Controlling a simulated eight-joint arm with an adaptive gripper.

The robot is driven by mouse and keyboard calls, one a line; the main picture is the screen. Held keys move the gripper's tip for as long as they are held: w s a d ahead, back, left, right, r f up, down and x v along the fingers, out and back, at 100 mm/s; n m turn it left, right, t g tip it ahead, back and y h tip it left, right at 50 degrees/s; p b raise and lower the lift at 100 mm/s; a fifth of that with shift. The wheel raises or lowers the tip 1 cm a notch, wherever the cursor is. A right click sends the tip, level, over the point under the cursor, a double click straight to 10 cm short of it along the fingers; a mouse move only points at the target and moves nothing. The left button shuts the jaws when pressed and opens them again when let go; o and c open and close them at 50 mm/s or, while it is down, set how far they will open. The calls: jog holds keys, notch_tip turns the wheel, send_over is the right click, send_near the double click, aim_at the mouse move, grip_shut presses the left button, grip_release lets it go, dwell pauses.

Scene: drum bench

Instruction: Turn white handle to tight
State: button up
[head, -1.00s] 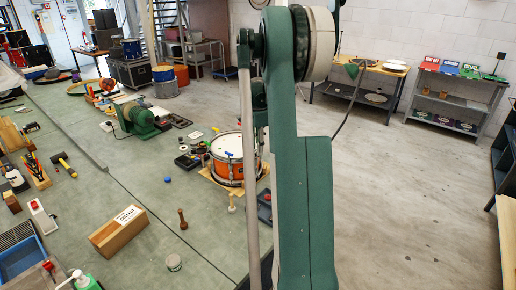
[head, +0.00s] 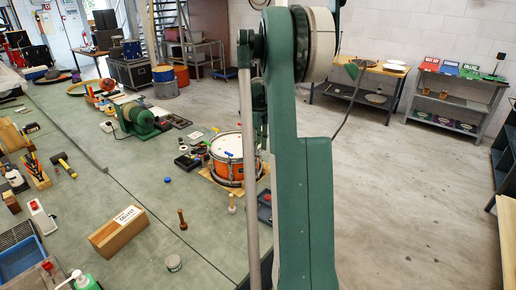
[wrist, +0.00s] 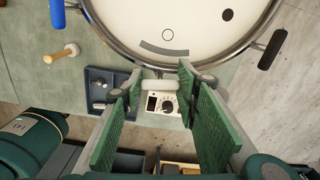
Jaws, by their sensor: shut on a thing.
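The drum (head: 226,172), orange with a white head, stands at the right edge of the bench in the head view. In the wrist view its white head (wrist: 168,12) and metal rim fill the top. The white handle (wrist: 160,85) sits below the rim, between the fingertips of my gripper (wrist: 160,80). My gripper's green-padded fingers are shut on it, one on each side. A blue handle (wrist: 57,14) is at the rim's left and a black handle (wrist: 272,48) at its right. In the head view my arm hides the gripper and the white handle.
A small box with a knob (wrist: 167,107) lies just below the white handle in the wrist view. A dark tray (wrist: 103,90) and a wooden peg (wrist: 62,53) are to its left.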

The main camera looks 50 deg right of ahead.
jog(key=shift+m, duration=0.4)
jog(key=o, duration=0.9)
jog(key=shift+r, duration=0.1)
jog(key=shift+r, duration=5.95)
jog(key=shift+a, duration=0.1)
